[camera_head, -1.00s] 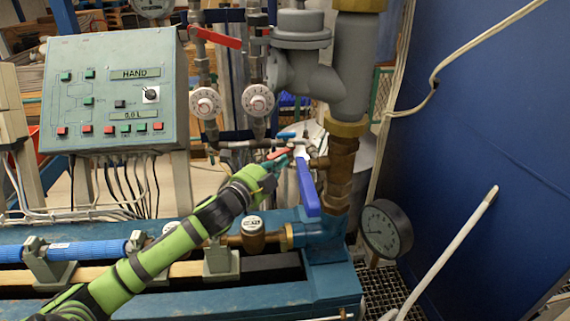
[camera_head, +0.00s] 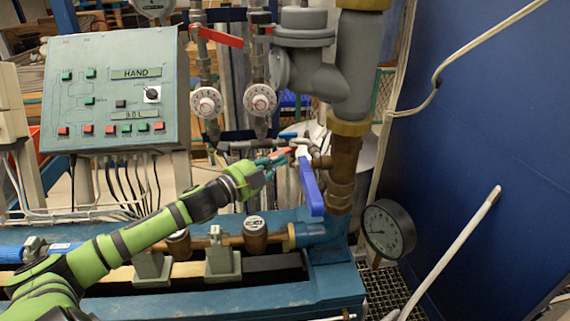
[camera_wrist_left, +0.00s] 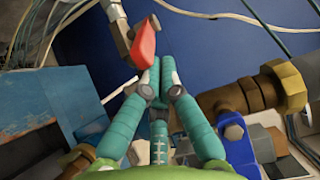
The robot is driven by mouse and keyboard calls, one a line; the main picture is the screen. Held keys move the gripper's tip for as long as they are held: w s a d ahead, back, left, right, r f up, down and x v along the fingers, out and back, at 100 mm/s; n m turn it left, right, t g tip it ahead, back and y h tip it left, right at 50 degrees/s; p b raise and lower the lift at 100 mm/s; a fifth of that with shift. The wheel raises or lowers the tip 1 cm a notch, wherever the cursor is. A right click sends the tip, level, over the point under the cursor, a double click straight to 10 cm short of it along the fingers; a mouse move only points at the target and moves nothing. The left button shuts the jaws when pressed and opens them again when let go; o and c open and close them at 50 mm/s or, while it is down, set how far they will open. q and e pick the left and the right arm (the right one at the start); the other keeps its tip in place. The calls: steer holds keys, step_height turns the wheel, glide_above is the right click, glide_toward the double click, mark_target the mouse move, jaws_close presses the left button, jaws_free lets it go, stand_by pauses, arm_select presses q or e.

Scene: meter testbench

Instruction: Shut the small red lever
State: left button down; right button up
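The small red lever (camera_head: 282,152) sits on thin piping left of the large blue lever (camera_head: 310,187). In the left wrist view the red lever (camera_wrist_left: 143,44) points toward my fingers, just beyond their tips. My left gripper (camera_head: 274,161) is just below and left of the lever in the head view. In the wrist view its teal fingers (camera_wrist_left: 155,76) are drawn together at the tips, with nothing visible between them. The tips are very close to the lever's near end; I cannot tell whether they touch. My right gripper is out of view.
A larger red lever (camera_head: 220,36) is higher up, above two white dial knobs. The brass pipe (camera_head: 342,170) and blue lever stand close on the right. A control panel (camera_head: 115,90) is at left. A pressure gauge (camera_head: 388,229) is at lower right.

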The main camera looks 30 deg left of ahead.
mark_target(271, 155)
arm_select(q)
steer(key=shift+w+a+m+g+h+b, duration=0.2)
steer(key=shift+a+m+h+b, duration=0.4)
steer(key=shift+a, duration=0.3)
steer(key=shift+w+a+m+g+h+b, duration=0.1)
steer(key=shift+a+m+g+h+b, duration=0.2)
steer(key=shift+a+h, duration=0.5)
steer(key=shift+a, duration=0.2)
steer(key=shift+d, duration=0.1)
